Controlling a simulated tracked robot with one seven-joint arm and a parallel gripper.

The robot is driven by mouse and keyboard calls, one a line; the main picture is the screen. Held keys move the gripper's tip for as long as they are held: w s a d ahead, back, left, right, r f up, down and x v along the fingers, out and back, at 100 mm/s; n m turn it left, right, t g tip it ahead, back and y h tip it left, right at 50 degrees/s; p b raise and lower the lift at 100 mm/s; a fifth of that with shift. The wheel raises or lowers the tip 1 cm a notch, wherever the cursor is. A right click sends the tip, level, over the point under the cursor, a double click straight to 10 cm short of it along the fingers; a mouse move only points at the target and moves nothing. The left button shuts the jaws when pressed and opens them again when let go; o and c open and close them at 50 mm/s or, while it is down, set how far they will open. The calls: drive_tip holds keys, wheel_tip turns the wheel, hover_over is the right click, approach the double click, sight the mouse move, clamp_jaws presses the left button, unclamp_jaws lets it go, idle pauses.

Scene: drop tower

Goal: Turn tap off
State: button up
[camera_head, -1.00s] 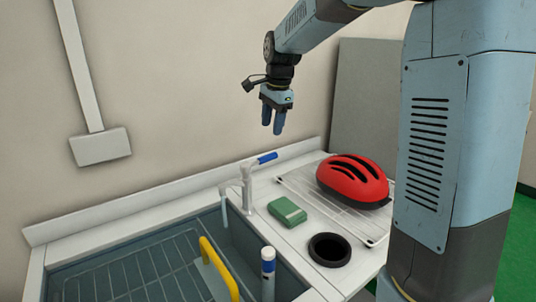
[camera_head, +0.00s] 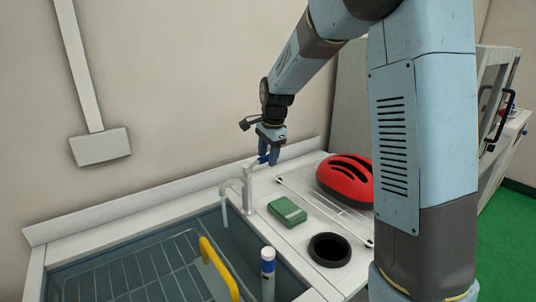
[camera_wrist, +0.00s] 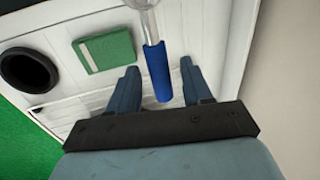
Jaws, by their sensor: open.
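The tap (camera_head: 247,186) is a pale grey fixture at the back edge of the sink, with a spout over the basin. A bluish stream or spout end (camera_head: 225,208) hangs below it; I cannot tell if it is running water. Its lever has a blue handle (camera_head: 263,160), which also shows in the wrist view (camera_wrist: 157,72). My gripper (camera_head: 269,161) is open and lowered at the handle. In the wrist view my gripper's fingers (camera_wrist: 160,82) stand on both sides of the blue handle, with gaps on each side. Contact is not visible.
The sink (camera_head: 135,275) holds a rack, a yellow handle (camera_head: 219,268) and a blue-banded cylinder (camera_head: 268,272). A wall stands behind.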

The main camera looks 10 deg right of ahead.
drive_tip(key=shift+c, duration=0.4)
clamp_jaws()
